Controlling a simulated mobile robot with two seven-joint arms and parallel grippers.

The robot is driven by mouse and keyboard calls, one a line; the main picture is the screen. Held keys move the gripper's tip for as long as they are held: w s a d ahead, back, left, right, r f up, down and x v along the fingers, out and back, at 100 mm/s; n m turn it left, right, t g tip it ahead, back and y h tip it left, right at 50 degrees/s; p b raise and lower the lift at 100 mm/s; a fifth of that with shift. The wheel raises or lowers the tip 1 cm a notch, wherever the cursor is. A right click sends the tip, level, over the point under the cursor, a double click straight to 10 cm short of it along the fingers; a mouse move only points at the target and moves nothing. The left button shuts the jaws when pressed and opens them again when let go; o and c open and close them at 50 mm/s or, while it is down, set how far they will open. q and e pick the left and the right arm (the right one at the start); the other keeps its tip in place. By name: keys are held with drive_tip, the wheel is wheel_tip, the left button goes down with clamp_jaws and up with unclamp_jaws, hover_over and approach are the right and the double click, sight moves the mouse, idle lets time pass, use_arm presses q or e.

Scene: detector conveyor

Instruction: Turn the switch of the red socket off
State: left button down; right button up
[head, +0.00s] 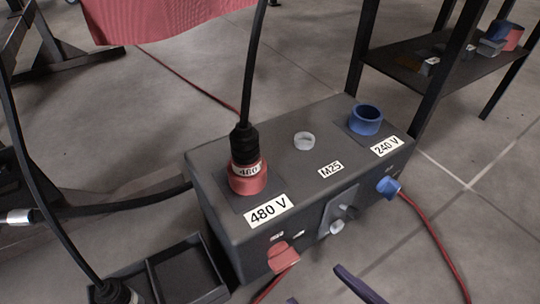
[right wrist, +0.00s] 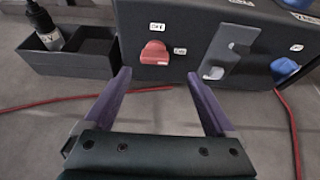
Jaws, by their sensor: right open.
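The red socket (head: 247,182) is on top of the grey box at its left end, with a black plug (head: 243,144) in it, beside a "480 V" label. The red switch (head: 282,257) is on the front face below that label. The red switch also shows in the right wrist view (right wrist: 154,53), with small white labels above and to its right, too small to read surely. My right gripper (right wrist: 158,74) is open and empty, its purple fingers spread in front of the switch, apart from it. In the head view only its fingertips show (head: 320,284) at the bottom edge. My left gripper is not in view.
The box (head: 330,205) also carries a blue socket (head: 366,120), a blue switch (head: 388,187) and a grey bracket (head: 340,208) right of the red switch. A black tray (head: 187,272) stands at left, holding another plug (right wrist: 48,30). A red cable (head: 440,250) lies on the floor.

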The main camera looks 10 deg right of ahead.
sight(286, 260)
drive_tip(key=b+x, duration=0.1)
drive_tip(key=x, duration=0.2)
drive_tip(key=a+b+x, duration=0.1)
drive_tip(key=x, duration=0.3)
drive_tip(key=shift+s+a+r, duration=0.1)
drive_tip(key=shift+s+r, duration=0.05)
drive_tip(key=shift+r, duration=0.05)
drive_tip(key=shift+s+d, duration=0.1)
drive_tip(key=shift+d, duration=0.25)
drive_tip(key=shift+a, duration=0.25)
drive_tip(key=c, duration=1.4)
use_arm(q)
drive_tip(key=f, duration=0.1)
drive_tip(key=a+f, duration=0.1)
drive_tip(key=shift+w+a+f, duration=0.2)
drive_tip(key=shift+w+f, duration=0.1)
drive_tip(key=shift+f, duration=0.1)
